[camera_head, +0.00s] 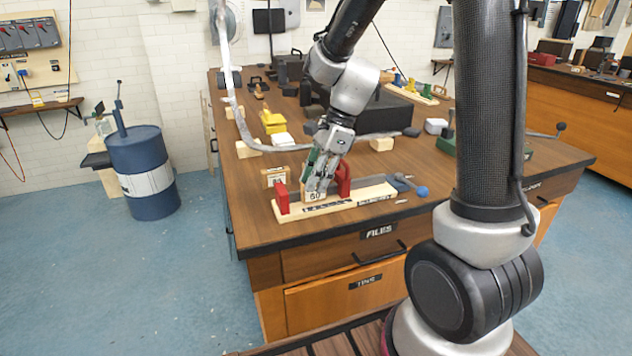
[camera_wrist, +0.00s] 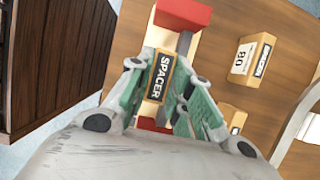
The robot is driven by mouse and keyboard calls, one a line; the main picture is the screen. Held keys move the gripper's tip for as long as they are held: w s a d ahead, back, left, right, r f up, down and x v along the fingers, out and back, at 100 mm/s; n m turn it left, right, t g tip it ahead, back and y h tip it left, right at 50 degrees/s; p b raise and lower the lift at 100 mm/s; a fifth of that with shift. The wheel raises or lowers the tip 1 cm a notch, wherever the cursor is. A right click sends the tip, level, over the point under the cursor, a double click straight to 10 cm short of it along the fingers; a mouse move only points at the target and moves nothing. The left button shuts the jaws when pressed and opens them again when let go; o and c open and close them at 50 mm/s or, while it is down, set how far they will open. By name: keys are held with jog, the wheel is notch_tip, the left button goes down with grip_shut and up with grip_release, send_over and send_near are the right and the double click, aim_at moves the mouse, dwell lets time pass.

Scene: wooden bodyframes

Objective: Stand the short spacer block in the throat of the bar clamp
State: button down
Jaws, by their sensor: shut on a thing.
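My gripper (camera_head: 318,190) is shut on a wooden spacer block (camera_head: 313,196), whose face reads 60 in the head view. Its dark SPACER label (camera_wrist: 160,77) faces up in the wrist view. The block is upright between the bar clamp's two red jaws, the left jaw (camera_head: 282,199) and the right jaw (camera_head: 343,179), above the pale base (camera_head: 372,193). I cannot tell whether it touches the clamp. A second spacer block (camera_head: 275,177), marked 80 in the wrist view (camera_wrist: 243,58), stands behind the clamp. A third block (camera_wrist: 233,116) lies farther along, partly hidden by my gripper.
The clamp lies near the front edge of the brown bench (camera_head: 240,200). Yellow blocks (camera_head: 273,122) and a pale wooden block (camera_head: 381,144) stand farther back. A green-based tool (camera_head: 447,143) is to the right. Bare bench lies left of the clamp.

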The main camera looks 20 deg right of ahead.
jog(key=shift+f, duration=0.45)
jog(key=shift+f, duration=0.15)
jog(key=c, duration=1.3)
grip_release()
